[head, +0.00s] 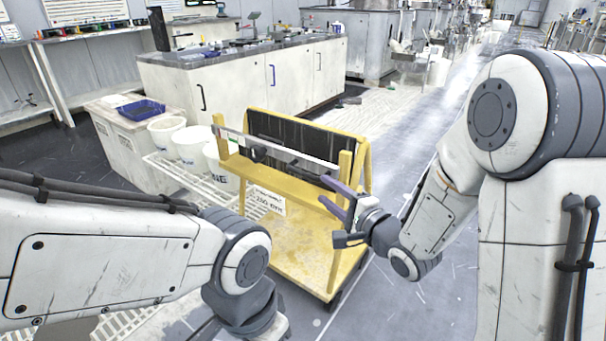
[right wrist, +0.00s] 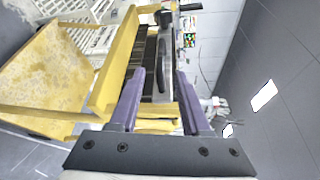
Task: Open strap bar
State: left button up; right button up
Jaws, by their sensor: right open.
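A yellow cart (head: 290,250) holds black upright platens (head: 300,142). The pale strap bar (head: 287,153) runs across their front between two yellow posts. In the right wrist view the strap bar (right wrist: 161,85) shows beyond and between my fingers, with a dark curved handle on it. My right gripper (head: 326,190) has purple fingers and is open, close to the bar's right end by the right post. The right gripper also shows in the right wrist view (right wrist: 160,75); I see nothing clearly held. My left arm enters at lower left; its gripper is out of view.
White buckets (head: 190,146) stand on a white rack left of the cart. A blue tray (head: 141,109) lies on a cabinet behind them. A long white counter (head: 245,80) stands behind the cart. The floor right of the cart is mostly clear.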

aim_at(308, 177)
jog(key=b+x, duration=0.2)
jog(key=x, duration=0.8)
jog(key=shift+w+a+r+b, duration=0.1)
jog(key=shift+w+b, duration=0.05)
jog(key=shift+b, duration=0.2)
grip_shut()
dwell(0.9)
